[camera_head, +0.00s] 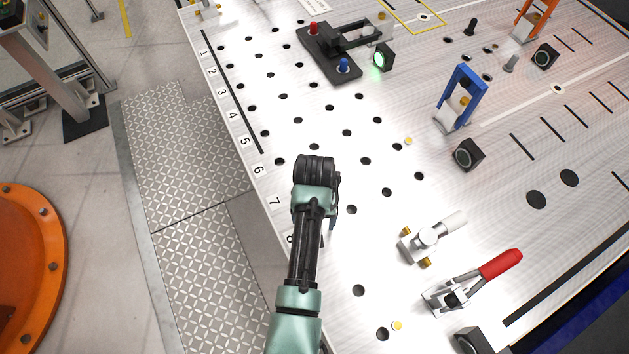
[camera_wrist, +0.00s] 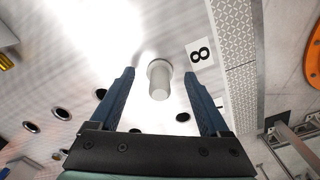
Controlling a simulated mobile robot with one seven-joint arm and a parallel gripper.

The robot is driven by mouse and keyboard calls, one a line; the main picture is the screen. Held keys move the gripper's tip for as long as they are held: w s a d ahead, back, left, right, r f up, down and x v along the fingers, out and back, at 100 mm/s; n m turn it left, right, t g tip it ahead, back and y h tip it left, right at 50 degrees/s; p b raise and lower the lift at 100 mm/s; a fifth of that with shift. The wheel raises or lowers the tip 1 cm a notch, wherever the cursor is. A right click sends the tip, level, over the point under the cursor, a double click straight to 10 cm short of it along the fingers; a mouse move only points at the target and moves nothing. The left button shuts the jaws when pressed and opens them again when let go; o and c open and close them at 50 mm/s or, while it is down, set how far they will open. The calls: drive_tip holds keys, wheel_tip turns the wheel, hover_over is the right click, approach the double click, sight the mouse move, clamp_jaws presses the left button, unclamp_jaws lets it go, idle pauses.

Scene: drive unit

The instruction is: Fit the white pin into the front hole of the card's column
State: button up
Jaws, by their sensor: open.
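A white pin (camera_wrist: 159,82) stands on the plate near the number 8 in the wrist view. It shows between the two blue fingers of my gripper (camera_wrist: 160,73), with a gap on both sides. My gripper is open and empty. In the head view my arm hides the pin and most of the gripper. Columns of dark round holes (camera_head: 252,108) run across the metal plate (camera_head: 290,110), beside printed numbers 1 to 8 along its left edge. I cannot make out a separate card.
A black fixture (camera_head: 328,60) with red and blue knobs stands at the back. A blue frame (camera_head: 463,97), a silver valve-like part (camera_head: 428,238) and a red-handled clamp (camera_head: 475,282) stand to the right. The plate's left edge drops to a floor walkway (camera_head: 185,150).

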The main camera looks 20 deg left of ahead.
wheel_tip(320, 180, up, 12)
drive_tip(key=shift+f+b, duration=0.2)
drive_tip(key=shift+b, duration=0.2)
drive_tip(key=shift+r+p, duration=0.55)
